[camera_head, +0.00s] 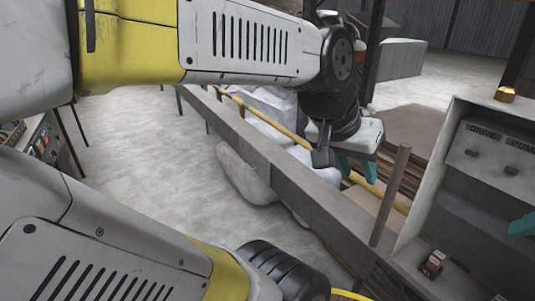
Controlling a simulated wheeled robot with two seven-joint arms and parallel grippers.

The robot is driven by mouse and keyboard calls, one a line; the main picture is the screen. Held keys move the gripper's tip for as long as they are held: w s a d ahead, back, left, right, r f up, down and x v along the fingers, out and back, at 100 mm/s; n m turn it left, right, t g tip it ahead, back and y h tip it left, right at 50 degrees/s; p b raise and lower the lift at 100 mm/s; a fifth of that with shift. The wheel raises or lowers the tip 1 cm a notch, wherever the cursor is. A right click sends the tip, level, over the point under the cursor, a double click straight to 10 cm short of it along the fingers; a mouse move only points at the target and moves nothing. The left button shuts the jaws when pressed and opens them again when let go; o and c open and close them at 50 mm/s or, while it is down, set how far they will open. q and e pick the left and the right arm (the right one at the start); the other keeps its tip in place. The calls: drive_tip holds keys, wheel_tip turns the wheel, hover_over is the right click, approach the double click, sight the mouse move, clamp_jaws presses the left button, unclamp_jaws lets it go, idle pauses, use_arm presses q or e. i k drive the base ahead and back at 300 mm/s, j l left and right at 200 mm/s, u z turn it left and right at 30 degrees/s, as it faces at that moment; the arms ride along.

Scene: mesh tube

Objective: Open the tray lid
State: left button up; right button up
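My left gripper (357,168) with teal fingers hangs below my dark wrist, pointing down over the long grey rail and the yellow pipe (270,122). The fingers are small and partly hidden by the wrist, so whether they are apart is unclear. I see nothing held in them. A teal piece at the right edge looks like a fingertip of my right gripper (523,225); the rest is out of frame. I cannot make out for certain which part is the tray or its lid.
A grey panel box labelled DRIVE and PUMP (492,140) stands at the right. A small red-brown block (432,264) lies at its foot. An upright brown post (390,195) stands beside the rail (290,178). White sacks (243,172) lie along the rail. Bare floor (150,150) is left.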

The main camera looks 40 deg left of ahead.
sight(254, 159)
drive_tip(key=u, duration=1.5)
drive_tip(key=i+j+z, duration=0.1)
drive_tip(key=z, duration=0.25)
drive_tip(key=i+j+z, duration=0.1)
drive_tip(key=z, duration=0.3)
drive_tip(key=j+z, duration=0.35)
drive_tip(key=i+j+z, duration=0.25)
drive_tip(key=j, duration=1.1)
drive_tip(key=j+z, duration=0.2)
drive_tip(key=j, duration=1.1)
drive_tip(key=i+j, duration=0.35)
drive_tip(key=i, duration=0.1)
